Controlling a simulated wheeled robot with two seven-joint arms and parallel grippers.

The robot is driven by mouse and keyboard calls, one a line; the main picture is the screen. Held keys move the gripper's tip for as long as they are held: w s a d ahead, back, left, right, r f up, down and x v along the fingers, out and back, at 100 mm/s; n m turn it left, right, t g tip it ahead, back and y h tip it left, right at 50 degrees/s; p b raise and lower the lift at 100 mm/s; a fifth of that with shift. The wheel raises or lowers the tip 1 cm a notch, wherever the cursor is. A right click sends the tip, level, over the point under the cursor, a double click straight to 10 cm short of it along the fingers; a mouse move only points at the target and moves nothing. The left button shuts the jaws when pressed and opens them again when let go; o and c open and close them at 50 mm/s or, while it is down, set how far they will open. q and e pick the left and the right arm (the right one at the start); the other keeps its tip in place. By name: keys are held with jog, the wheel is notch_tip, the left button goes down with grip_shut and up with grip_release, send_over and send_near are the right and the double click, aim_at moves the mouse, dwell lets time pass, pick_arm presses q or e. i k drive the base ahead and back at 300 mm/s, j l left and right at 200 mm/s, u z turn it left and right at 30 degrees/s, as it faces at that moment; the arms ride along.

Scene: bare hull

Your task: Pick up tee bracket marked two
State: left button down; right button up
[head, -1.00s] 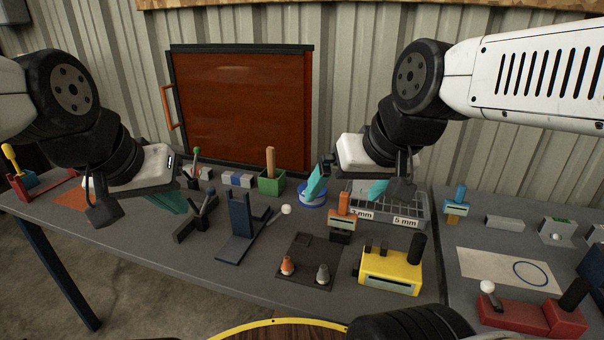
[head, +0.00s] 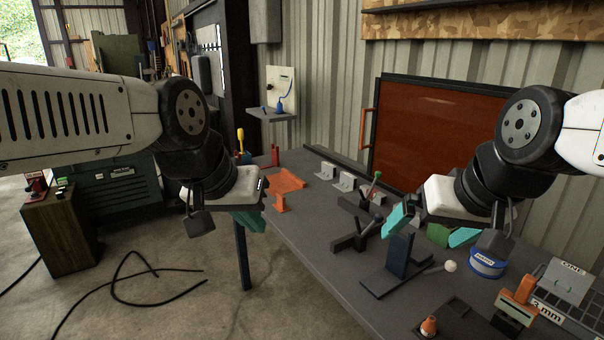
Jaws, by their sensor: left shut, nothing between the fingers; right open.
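No marking "two" is readable in the head view. Several small light-grey bracket-like blocks (head: 346,182) stand in a row toward the far side of the bench; their markings are too small to read. A grey piece marked ONE (head: 570,281) is at the right edge, on or over the wire basket. My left gripper (head: 249,220) is shut and empty, its teal fingers left of the bench's near edge, over the floor. My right gripper (head: 430,228) is open and empty above the bench, teal fingers apart, right of the grey blocks.
A dark blue upright stand (head: 399,255), a blue round tape-like container (head: 487,263) and a wire basket (head: 575,318) are on the bench (head: 315,232). An orange tray (head: 287,182) lies at its far left end. A red-brown panel (head: 430,130) stands behind. Black cable (head: 130,280) lies on the floor.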

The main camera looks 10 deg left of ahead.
aim_at(328, 171)
jog(key=k+z, duration=0.1)
jog(key=z, duration=0.3)
jog(key=l+z, duration=0.1)
jog(key=z, duration=0.35)
jog(key=k+l+z, duration=0.1)
jog(key=z, duration=0.3)
jog(key=l+z, duration=0.1)
jog(key=z, duration=0.35)
jog(key=u, duration=1.75)
jog(key=i+j, duration=0.3)
jog(key=i+j+z, duration=0.1)
jog(key=i+j, duration=0.15)
jog(key=j, duration=0.15)
jog(key=i+j+z, duration=0.1)
jog(key=i+j, duration=0.45)
jog(key=j, duration=0.2)
jog(key=i+j+z, duration=0.1)
jog(key=i+j, duration=0.4)
jog(key=j, duration=0.25)
jog(key=i+j+z, duration=0.15)
jog(key=j, duration=0.25)
jog(key=i+j, duration=0.3)
jog(key=j, duration=0.15)
